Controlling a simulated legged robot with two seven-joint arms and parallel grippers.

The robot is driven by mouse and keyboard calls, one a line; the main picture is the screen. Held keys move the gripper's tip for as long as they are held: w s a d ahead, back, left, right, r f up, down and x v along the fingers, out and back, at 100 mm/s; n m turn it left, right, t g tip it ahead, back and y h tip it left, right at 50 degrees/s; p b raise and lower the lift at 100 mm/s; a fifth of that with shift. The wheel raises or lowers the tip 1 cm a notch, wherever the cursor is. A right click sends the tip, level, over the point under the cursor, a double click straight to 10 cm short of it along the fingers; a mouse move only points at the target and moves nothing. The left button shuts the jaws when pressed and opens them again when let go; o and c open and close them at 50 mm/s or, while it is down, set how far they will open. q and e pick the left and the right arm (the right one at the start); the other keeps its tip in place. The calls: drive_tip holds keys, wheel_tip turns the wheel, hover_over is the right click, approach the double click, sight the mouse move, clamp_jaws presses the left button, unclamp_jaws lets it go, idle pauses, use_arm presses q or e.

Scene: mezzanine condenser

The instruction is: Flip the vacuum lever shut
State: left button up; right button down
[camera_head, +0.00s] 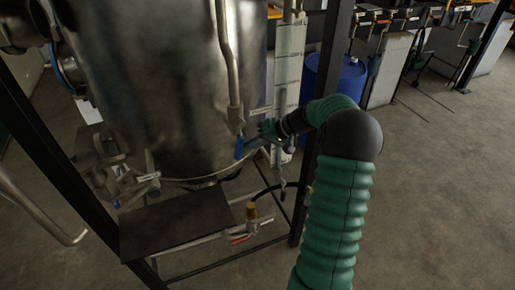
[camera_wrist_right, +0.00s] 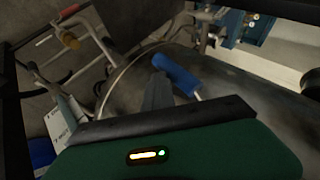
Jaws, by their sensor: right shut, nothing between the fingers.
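A lever with a blue handle (camera_head: 239,147) hangs at the lower end of a vertical metal pipe in front of the steel vessel (camera_head: 160,80). I take it to be the vacuum lever. The blue handle (camera_wrist_right: 176,75) also shows in the right wrist view, slanting just beyond the fingertips. My right gripper (camera_head: 262,130) is shut and empty, close to the right of the blue handle. In the right wrist view my shut fingers (camera_wrist_right: 157,92) point at the handle; whether they touch it I cannot tell. My left gripper is not in view.
A dark frame with posts (camera_head: 317,90) surrounds the vessel. A dark flat plate (camera_head: 175,222) and a red-handled valve (camera_head: 241,239) sit below. A blue barrel (camera_head: 343,80) stands behind my right arm.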

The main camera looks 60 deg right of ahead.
sight(239, 150)
drive_tip(key=a+t+y+b, duration=0.1)
drive_tip(key=b, duration=0.1)
drive_tip(key=w+a+m+t+y+b, duration=0.1)
drive_tip(key=b, duration=0.1)
drive_tip(key=w+a+t+y+b, duration=0.1)
drive_tip(key=a, duration=0.1)
drive_tip(key=shift+m+y+b, duration=0.3)
drive_tip(key=shift+b, duration=0.1)
drive_tip(key=w+a+r+m+t+y+b, duration=0.2)
drive_tip(key=a+r+m+t+y+b, duration=0.1)
drive_tip(key=t, duration=0.3)
drive_tip(key=shift+w+a+r+m+t+b, duration=0.3)
drive_tip(key=shift+a+r+m+b, duration=0.2)
drive_tip(key=shift+r, duration=0.3)
